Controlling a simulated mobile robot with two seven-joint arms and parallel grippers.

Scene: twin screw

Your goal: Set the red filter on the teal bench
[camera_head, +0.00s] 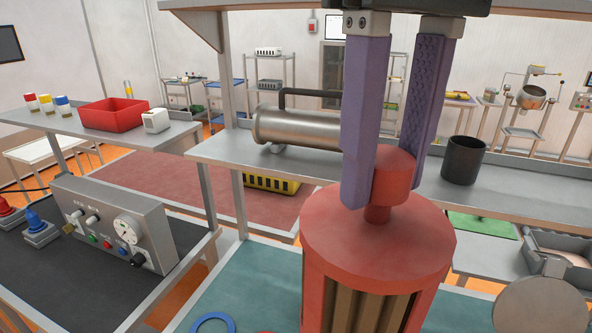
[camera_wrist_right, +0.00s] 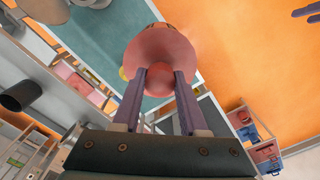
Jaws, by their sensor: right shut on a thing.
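The red filter (camera_head: 375,235) is a red cylinder with a round top, a knob and brown pleated sides, and it hangs upright in the head view. My right gripper (camera_head: 385,175) points down and its purple fingers are shut on the knob. The filter also shows in the right wrist view (camera_wrist_right: 160,52), beyond the fingers. The teal bench (camera_head: 250,285) lies below and behind the filter, which hides part of it. The filter's lower end is out of the head view, so I cannot tell whether it touches the bench. Purple tips at the right wrist view's top right look like my left gripper (camera_wrist_right: 305,10).
A blue ring (camera_head: 213,323) lies on the teal bench. A grey shelf behind holds a metal cylinder (camera_head: 300,128) and a dark cup (camera_head: 463,160). A control box (camera_head: 115,222) stands on the dark bench at left. A grey round disc (camera_head: 541,304) is at lower right.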

